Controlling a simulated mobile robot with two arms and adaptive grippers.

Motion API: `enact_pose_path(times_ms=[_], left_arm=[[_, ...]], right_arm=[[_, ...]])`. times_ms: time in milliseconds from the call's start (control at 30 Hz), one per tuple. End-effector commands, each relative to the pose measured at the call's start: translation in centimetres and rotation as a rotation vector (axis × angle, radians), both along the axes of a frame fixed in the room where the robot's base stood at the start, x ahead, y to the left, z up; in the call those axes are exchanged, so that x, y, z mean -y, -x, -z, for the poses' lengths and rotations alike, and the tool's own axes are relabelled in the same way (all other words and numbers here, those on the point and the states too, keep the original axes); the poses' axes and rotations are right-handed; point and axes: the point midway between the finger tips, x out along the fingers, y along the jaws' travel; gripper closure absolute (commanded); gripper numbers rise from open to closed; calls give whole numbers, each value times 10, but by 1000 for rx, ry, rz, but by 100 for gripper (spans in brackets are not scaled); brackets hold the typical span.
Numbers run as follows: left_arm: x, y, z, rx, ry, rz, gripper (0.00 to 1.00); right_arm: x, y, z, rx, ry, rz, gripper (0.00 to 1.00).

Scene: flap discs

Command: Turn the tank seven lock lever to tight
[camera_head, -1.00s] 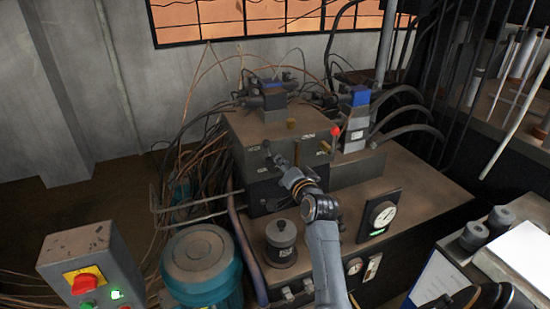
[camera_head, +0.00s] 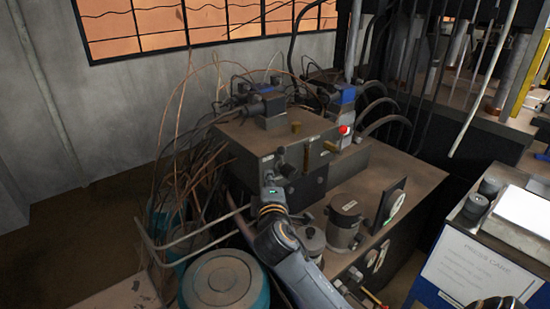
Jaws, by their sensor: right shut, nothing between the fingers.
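My right gripper (camera_head: 275,176) is in front of the dark valve block (camera_head: 240,160), close to its front face. It is shut and empty. A small dark knob (camera_head: 280,152) shows at the block's upper front edge, just beyond the fingertips; I cannot tell whether they touch it. Small levers stand on the block: a brass one (camera_head: 330,148) and one with a red knob (camera_head: 345,130). The pale labels beside them are too small to read, so I cannot tell which one is the tank seven lock lever. My left gripper is not in view.
A teal motor (camera_head: 225,285) stands at the lower left, with bent metal tubing (camera_head: 190,243) above it. Capped cylinders (camera_head: 344,222) and a gauge (camera_head: 391,208) stand right of my arm. Loose cables (camera_head: 185,180) crowd the block's left side.

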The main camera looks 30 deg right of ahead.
Motion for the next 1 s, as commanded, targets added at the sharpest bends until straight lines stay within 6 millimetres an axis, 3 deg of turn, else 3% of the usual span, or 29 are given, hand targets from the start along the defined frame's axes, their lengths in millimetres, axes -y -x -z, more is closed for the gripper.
enact_pose_path(times_ms=[100,200,433,633,1000], left_arm=[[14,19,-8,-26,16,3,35],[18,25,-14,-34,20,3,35],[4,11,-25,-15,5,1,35],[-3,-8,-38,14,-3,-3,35],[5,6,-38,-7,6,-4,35]], right_arm=[[11,-20,-2,0,0,2,100],[22,-39,-1,0,-2,2,100],[45,-79,2,1,-5,2,100],[72,-84,6,0,-4,1,100],[81,-86,9,2,-7,0,100]])
